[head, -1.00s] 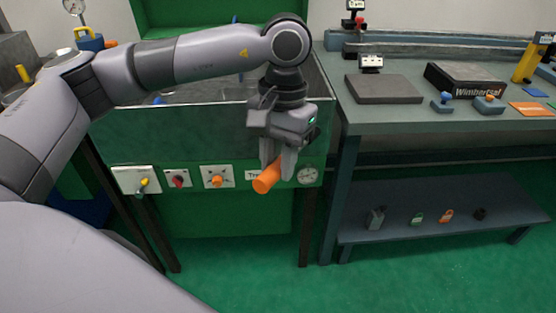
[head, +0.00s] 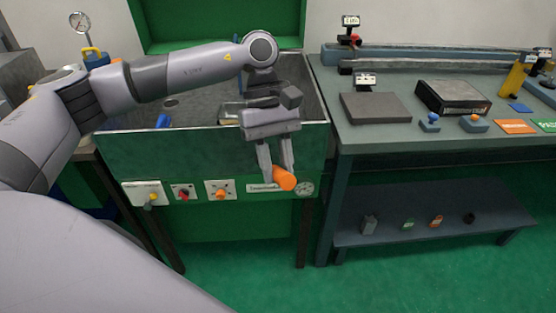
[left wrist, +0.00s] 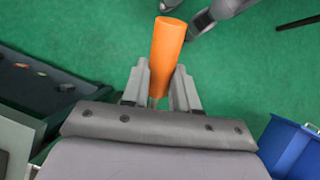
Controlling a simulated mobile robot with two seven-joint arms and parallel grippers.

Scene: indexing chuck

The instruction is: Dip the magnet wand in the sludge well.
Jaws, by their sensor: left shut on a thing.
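My left gripper (head: 276,168) hangs in front of the green tank's front panel (head: 185,155). It is shut on an orange cylindrical handle (head: 284,179), which I take to be the magnet wand's. In the left wrist view the orange handle (left wrist: 168,50) stands between the two fingers (left wrist: 160,92) and points away from the palm. The rest of the wand is hidden by the gripper. The open tank (head: 318,105) lies behind the gripper; the sludge well is not clearly made out in it. My right gripper is not in view.
A bench (head: 390,140) with a grey plate (head: 376,107) and a dark box (head: 452,97) stands at right. A blue bin (left wrist: 290,150) shows in the wrist view.

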